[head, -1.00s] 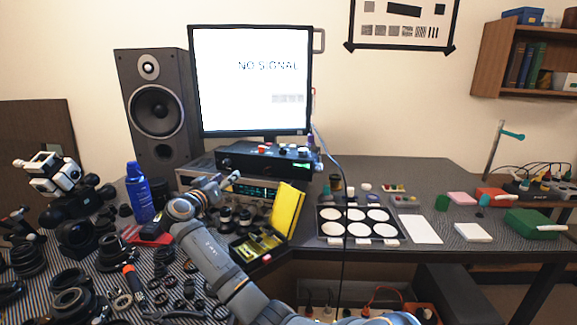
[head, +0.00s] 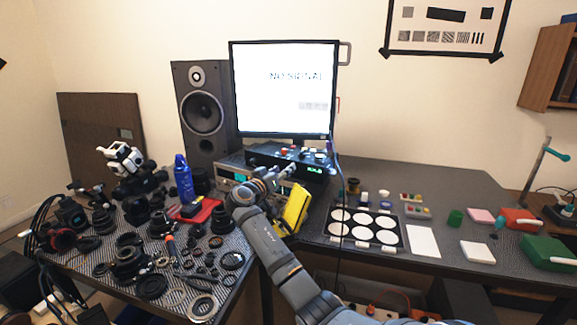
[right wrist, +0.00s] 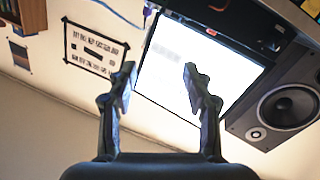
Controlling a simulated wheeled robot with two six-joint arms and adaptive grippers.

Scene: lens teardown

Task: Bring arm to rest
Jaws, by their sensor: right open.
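My right arm (head: 272,245) comes in from the bottom and reaches over the table toward the electronics below the monitor. Its gripper (head: 285,178) is in front of the black control box in the head view, partly lost against the clutter. In the right wrist view the two fingers of the right gripper (right wrist: 160,82) stand apart with nothing between them. The bright monitor screen (right wrist: 195,80) shows behind them, tilted. My left arm and gripper are not seen.
A yellow case (head: 296,208) stands open close to the right arm. The left table is crowded with lens parts, a blue bottle (head: 184,178) and a red tray (head: 195,211). A palette with white discs (head: 363,228) lies right. The speaker (head: 204,112) stands behind.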

